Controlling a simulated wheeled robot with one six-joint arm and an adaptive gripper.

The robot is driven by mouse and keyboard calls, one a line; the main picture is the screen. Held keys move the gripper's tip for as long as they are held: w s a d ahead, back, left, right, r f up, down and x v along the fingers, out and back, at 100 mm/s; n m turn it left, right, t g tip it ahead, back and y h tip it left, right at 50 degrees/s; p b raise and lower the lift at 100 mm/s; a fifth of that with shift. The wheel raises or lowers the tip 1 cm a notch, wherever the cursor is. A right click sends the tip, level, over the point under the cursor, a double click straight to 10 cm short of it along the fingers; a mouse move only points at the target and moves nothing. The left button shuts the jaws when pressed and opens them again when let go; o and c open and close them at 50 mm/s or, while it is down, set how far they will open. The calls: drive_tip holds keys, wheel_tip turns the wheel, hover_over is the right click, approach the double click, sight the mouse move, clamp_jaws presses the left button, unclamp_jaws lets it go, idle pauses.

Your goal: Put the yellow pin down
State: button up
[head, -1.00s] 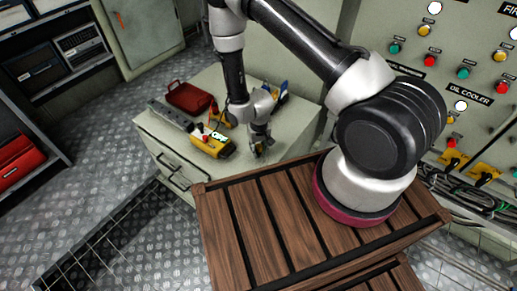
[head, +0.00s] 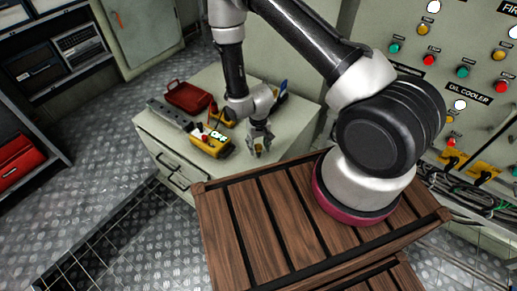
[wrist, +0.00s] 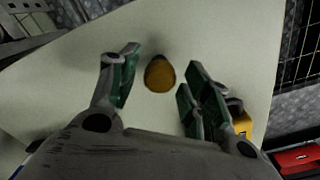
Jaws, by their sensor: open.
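The yellow pin (wrist: 160,75) stands on the pale cabinet top (wrist: 215,35), between and just beyond my two fingertips in the wrist view, with gaps on both sides. In the head view only a small bit of yellow (head: 258,148) shows at my fingertips. My gripper (wrist: 157,85) is open and empty, with green pads facing the pin. In the head view my gripper (head: 259,152) is low over the cabinet top (head: 290,130), near its front right part.
A yellow device (head: 210,143) marked OFF is just left of my gripper. A red toolbox (head: 188,97) and a grey strip (head: 170,113) are further left. A blue item (head: 283,88) is behind. A wooden crate (head: 255,225) stands in front.

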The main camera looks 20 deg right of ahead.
wheel_tip(320, 180, up, 10)
wheel_tip(320, 180, up, 14)
drive_tip(key=t, duration=0.1)
hover_over(259, 146)
drive_tip(key=w+d, duration=0.2)
drive_tip(key=w, duration=0.1)
drive_tip(key=s+d+r+t, duration=0.1)
drive_tip(key=s+d+r, duration=0.15)
drive_tip(key=r, duration=0.45)
drive_tip(key=s+d+r, duration=0.1)
drive_tip(key=d+r, duration=0.2)
drive_tip(key=r, duration=0.5)
drive_tip(key=s+d+r+t, duration=0.1)
drive_tip(key=s+d+r, duration=0.2)
drive_tip(key=s+r, duration=0.4)
drive_tip(key=s+d+r+t, duration=0.1)
drive_tip(key=s+d+r, duration=0.3)
drive_tip(key=s+r, duration=0.4)
drive_tip(key=s, duration=0.3)
drive_tip(key=shift+s+d+r, duration=0.15)
drive_tip(key=shift+s+r, duration=0.1)
drive_tip(key=shift+s, duration=0.05)
